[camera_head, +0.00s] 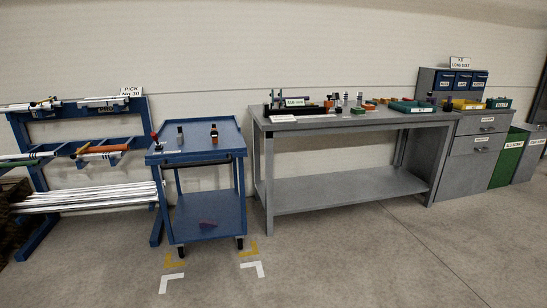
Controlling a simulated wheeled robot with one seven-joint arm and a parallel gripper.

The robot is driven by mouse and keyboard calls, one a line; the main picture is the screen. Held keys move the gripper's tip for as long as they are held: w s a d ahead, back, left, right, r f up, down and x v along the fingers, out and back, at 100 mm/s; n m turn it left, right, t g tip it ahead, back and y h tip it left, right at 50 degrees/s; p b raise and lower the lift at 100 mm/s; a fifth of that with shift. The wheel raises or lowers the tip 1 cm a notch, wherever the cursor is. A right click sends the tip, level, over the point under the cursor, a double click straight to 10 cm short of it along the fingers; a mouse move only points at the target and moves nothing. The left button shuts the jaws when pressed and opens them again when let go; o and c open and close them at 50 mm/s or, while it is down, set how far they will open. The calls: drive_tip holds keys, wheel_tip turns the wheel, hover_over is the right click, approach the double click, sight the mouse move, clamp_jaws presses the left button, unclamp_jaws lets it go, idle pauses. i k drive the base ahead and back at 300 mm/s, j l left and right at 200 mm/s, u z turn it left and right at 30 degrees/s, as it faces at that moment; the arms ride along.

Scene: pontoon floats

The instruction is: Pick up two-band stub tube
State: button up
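A blue cart (229,146) stands left of centre. All are too small for me to count bands, so I cannot tell which is the two-band stub tube. My gripper is not in view.
A blue rack (152,115) with long tubes stands at the left. Grey drawers (478,144) and a green bin (508,162) stand at the right. The floor in front (370,255) is clear, with corner markings.

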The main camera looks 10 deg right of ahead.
sight(360, 94)
drive_tip(key=i+l+z, duration=0.55)
drive_tip(key=i+z, duration=0.2)
drive_tip(key=i, duration=0.2)
drive_tip(key=i+l+z, duration=0.1)
drive_tip(key=i+z, duration=0.25)
drive_tip(key=i, duration=0.15)
drive_tip(key=i+u, duration=0.15)
drive_tip(key=i, duration=0.35)
drive_tip(key=i+l+u, duration=0.15)
drive_tip(key=i, duration=0.35)
drive_tip(key=i+l+u, duration=0.1)
drive_tip(key=i, duration=0.35)
drive_tip(key=i+l+u, duration=0.15)
drive_tip(key=i+l, duration=0.2)
drive_tip(key=i, duration=0.15)
drive_tip(key=i+l+u, duration=0.35)
drive_tip(key=i, duration=0.15)
drive_tip(key=i+l+u, duration=0.35)
drive_tip(key=i+l, duration=0.15)
